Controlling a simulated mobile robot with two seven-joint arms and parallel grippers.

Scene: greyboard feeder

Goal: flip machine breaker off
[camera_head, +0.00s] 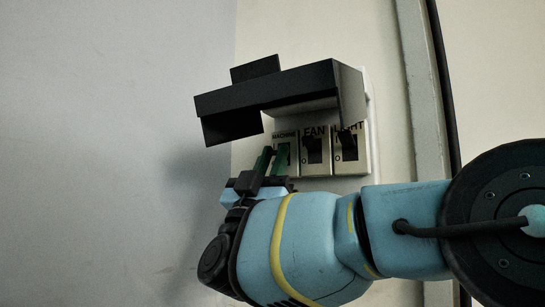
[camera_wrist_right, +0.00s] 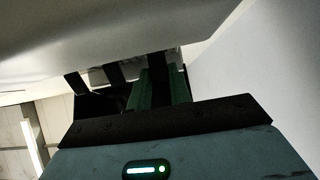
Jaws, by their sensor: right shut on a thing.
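The machine breaker (camera_head: 285,137) is the leftmost of three labelled breakers on a white wall box. My right gripper (camera_head: 273,158) reaches it from below, its green fingers in front of the breaker's plate and covering most of its lever. In the right wrist view, the same gripper (camera_wrist_right: 160,88) has its fingers close together around a dark piece, which looks like the machine breaker's lever. The lever's exact position is hidden. My left gripper is not in view.
The fan breaker (camera_head: 313,152) and the light breaker (camera_head: 347,147) sit just right of the machine breaker. A raised black cover (camera_head: 265,92) overhangs the breakers from above. The grey wall to the left is bare. A vertical frame edge (camera_head: 420,90) stands to the right.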

